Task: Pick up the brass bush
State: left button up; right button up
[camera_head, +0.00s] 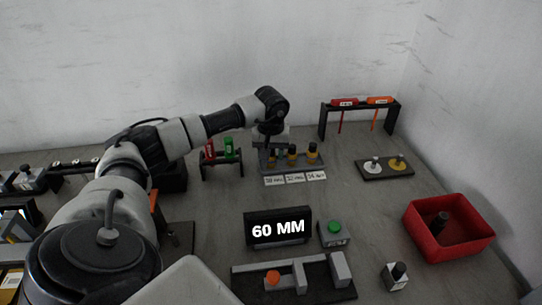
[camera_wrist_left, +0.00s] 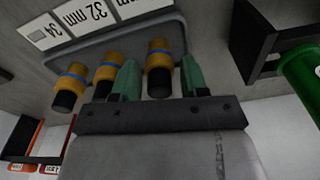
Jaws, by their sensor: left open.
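Three brass-yellow cylinders with blue bands and black ends stand in a grey rack (camera_head: 266,168): right (camera_head: 312,154), middle (camera_head: 292,155) and left, the last partly hidden in the head view. My left gripper (camera_head: 272,141) is over the rack's left end. In the left wrist view its green fingers (camera_wrist_left: 158,72) are open, one on each side of the end cylinder (camera_wrist_left: 159,58); I cannot tell whether they touch it. The middle (camera_wrist_left: 108,70) and other end cylinder (camera_wrist_left: 72,84) are outside the fingers. A separate brass-coloured round piece (camera_head: 397,162) sits on a dark plate (camera_head: 385,175). My right gripper is not in view.
Size labels (camera_head: 295,178) lie before the rack. A stand with green and red tools (camera_head: 222,152) is close on its left. A red bin (camera_head: 449,244) holding a dark piece, a "60 MM" display (camera_head: 278,228), a green button box (camera_head: 334,232) and a fixture (camera_head: 293,280) stand nearer.

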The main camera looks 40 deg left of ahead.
pick_arm(q)
jog(key=shift+w+a+f, duration=0.1)
jog(key=shift+f, duration=0.55)
jog(key=c, duration=0.6)
jog(key=shift+o, duration=0.2)
